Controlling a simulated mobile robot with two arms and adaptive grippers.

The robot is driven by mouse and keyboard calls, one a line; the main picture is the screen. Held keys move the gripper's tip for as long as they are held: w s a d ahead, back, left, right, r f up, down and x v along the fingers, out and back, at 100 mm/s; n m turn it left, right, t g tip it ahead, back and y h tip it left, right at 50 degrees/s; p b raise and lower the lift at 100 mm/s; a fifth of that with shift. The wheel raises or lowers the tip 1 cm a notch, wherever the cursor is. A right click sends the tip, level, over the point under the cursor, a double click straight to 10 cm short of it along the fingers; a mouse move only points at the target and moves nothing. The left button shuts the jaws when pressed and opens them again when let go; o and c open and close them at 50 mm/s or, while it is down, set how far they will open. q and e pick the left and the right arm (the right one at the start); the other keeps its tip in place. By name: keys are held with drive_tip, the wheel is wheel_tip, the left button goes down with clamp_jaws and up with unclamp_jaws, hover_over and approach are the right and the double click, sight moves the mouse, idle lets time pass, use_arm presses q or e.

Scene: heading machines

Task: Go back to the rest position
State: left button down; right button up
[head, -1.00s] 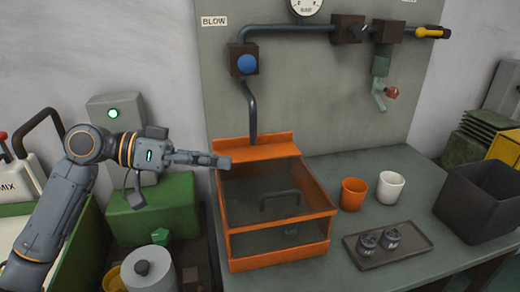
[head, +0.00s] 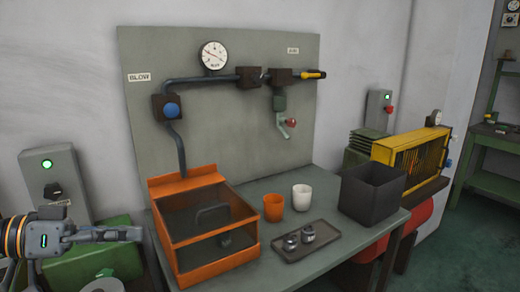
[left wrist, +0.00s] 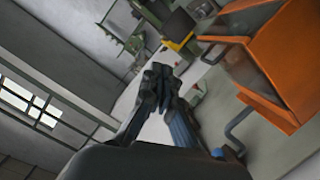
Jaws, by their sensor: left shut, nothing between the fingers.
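My left gripper (head: 130,234) comes in at the lower left of the head view, left of the orange box with the clear lid (head: 205,260). It is shut and empty, in the air over the green machine part (head: 92,268). In the left wrist view the gripper (left wrist: 160,72) points up the picture with its fingers together, and the orange box (left wrist: 280,60) is at the upper right. My right gripper is in neither view.
The grey-green bench (head: 325,262) holds an orange cup (head: 273,208), a white cup (head: 301,198), a dark tray (head: 290,250) with two small metal parts, and a black bin (head: 372,192). A panel (head: 225,130) with pipes and a gauge stands behind. Green floor (head: 460,250) is clear at the right.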

use_arm(q)
drive_tip(key=s+d+f+n+g+y, duration=0.1)
drive_tip(key=s+d+f+y, duration=0.15)
drive_tip(key=f, duration=1.15)
drive_tip(key=s+d+f+n+y, duration=0.2)
drive_tip(key=s+f+y, duration=0.15)
drive_tip(key=f, duration=1.15)
drive_tip(key=s+a+f+n+g+y, duration=0.25)
drive_tip(key=s+f+y, duration=0.45)
drive_tip(key=s+f, duration=0.55)
wheel_tip(320, 180, down, 21)
drive_tip(key=s+p, duration=0.2)
drive_tip(key=s, duration=0.1)
drive_tip(key=s+a+f+g, duration=0.2)
drive_tip(key=s+f, duration=1.3)
drive_tip(key=s, duration=0.2)
drive_tip(key=shift+a+f+y+p, duration=0.3)
drive_tip(key=shift+a+f+p, duration=0.05)
drive_tip(key=shift+f+p, duration=0.1)
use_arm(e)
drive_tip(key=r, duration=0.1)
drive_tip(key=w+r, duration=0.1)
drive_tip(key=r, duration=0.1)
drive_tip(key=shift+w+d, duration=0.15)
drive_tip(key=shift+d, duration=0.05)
